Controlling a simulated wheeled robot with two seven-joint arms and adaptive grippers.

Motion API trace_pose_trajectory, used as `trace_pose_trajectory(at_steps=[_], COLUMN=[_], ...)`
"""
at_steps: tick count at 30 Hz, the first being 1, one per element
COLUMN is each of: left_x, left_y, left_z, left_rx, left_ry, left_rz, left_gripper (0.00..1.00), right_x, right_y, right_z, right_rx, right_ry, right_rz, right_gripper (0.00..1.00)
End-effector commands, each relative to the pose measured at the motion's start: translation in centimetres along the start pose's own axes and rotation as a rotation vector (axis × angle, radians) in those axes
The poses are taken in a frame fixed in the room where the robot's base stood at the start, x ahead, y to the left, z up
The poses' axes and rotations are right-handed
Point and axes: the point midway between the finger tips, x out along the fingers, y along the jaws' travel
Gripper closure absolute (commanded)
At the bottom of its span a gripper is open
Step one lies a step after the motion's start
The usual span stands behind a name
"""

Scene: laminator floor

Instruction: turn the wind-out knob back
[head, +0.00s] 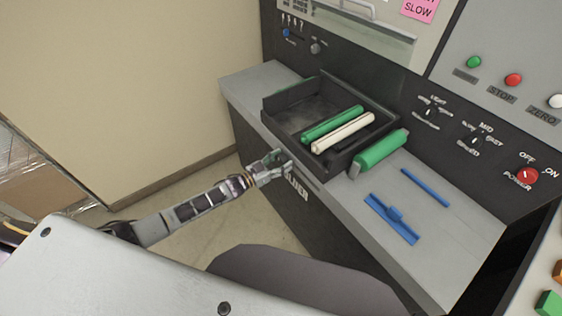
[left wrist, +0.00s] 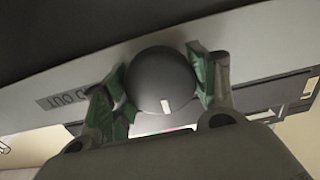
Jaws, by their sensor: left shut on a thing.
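The wind-out knob (left wrist: 160,84) is a round dark knob with a short white mark low on its face, in the middle of the left wrist view. A label ending in "OUT" (left wrist: 70,100) is printed on the grey panel beside it. My left gripper (head: 278,163) reaches the front of the machine below the black tray in the head view. In the left wrist view its green-padded fingers (left wrist: 165,88) are shut on the knob, one on each side. In the head view I cannot make out the knob behind the gripper. My right gripper is not in view.
The black tray (head: 282,110) holds a green roll (head: 333,124) and a cream roll (head: 343,132). Another green roll (head: 380,150), a blue bar (head: 425,187) and a blue squeegee-like tool (head: 391,218) lie on the grey ledge. Buttons and a red power knob (head: 527,175) are at right.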

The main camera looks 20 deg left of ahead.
Motion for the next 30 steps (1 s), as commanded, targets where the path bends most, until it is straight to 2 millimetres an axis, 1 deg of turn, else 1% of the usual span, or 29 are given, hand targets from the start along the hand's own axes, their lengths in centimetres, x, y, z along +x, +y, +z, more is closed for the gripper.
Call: trace_pose_trajectory(at_steps=[12, 13, 15, 18, 30], left_x=[-0.08, -0.08, -0.07, -0.05, -0.12], left_y=[-0.02, -0.02, -0.01, 0.00, 0.01], left_z=[0.15, 0.15, 0.13, 0.10, 0.05], left_rx=[-0.012, -0.012, -0.012, -0.011, -0.010], left_ry=[-0.003, -0.003, -0.002, -0.002, -0.001], left_rz=[-0.001, -0.001, -0.001, -0.001, 0.000], left_gripper=[0.65, 0.38, 0.29, 0.18, 0.18], right_x=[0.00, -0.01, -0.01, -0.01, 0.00], right_y=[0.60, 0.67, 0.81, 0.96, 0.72], right_z=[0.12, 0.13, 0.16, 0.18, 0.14], right_rx=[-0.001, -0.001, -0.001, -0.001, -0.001], right_ry=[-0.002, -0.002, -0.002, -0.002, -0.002], right_rz=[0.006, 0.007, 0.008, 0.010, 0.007], right_gripper=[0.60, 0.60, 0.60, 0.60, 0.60])
